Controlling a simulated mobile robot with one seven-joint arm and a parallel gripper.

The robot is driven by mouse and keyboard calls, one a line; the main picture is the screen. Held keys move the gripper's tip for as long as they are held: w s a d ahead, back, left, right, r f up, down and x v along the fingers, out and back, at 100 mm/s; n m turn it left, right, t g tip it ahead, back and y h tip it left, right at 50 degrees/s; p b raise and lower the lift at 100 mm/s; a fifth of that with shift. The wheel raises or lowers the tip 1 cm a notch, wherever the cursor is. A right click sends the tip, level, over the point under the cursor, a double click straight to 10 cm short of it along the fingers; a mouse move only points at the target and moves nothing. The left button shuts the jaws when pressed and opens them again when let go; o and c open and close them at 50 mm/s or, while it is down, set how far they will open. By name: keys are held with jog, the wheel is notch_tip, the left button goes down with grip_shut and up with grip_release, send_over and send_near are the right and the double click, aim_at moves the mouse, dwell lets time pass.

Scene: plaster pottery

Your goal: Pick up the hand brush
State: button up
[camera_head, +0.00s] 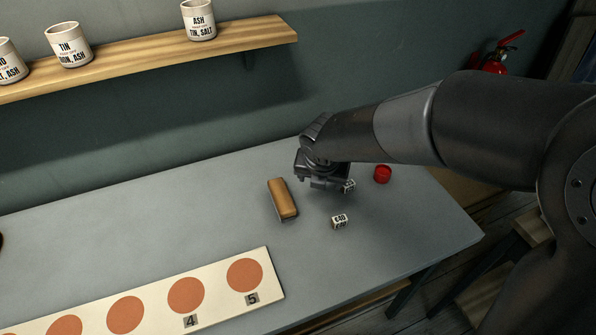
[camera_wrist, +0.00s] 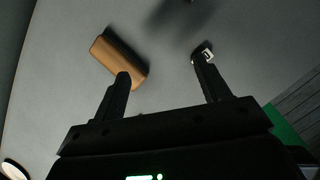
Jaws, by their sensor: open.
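The hand brush (camera_head: 283,198) has a tan wooden back and dark edges below. It lies on the grey table, left of and below my gripper (camera_head: 327,186) in the head view. In the wrist view the hand brush (camera_wrist: 116,61) lies beyond the left finger, whose tip overlaps its lower right end in the picture. My gripper (camera_wrist: 161,70) is open and nothing is between its fingers. In the head view my fingertips are partly hidden by the gripper's body.
A red cap-like object (camera_head: 383,174) stands farther right. A white board (camera_head: 215,297) with orange discs lies along the front. A shelf (camera_head: 150,55) with cups hangs behind.

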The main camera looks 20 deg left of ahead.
aim_at(282, 196)
jog(key=a+f+n, duration=0.1)
jog(key=a+n, duration=0.1)
jog(key=s+a+f+n+y, duration=0.1)
jog(key=a+n, duration=0.1)
jog(key=a, duration=0.1)
jog(key=s+a+f+n+g, duration=0.1)
jog(key=a+n, duration=0.1)
jog(key=a, duration=0.1)
jog(key=shift+n+y, duration=0.3)
jog(key=shift+a+f, duration=0.15)
jog(key=shift+f, duration=0.15)
jog(key=shift+x, duration=5.1)
jog(key=shift+s, duration=0.15)
jog(key=shift+c, duration=0.2)
jog(key=c, duration=1.1)
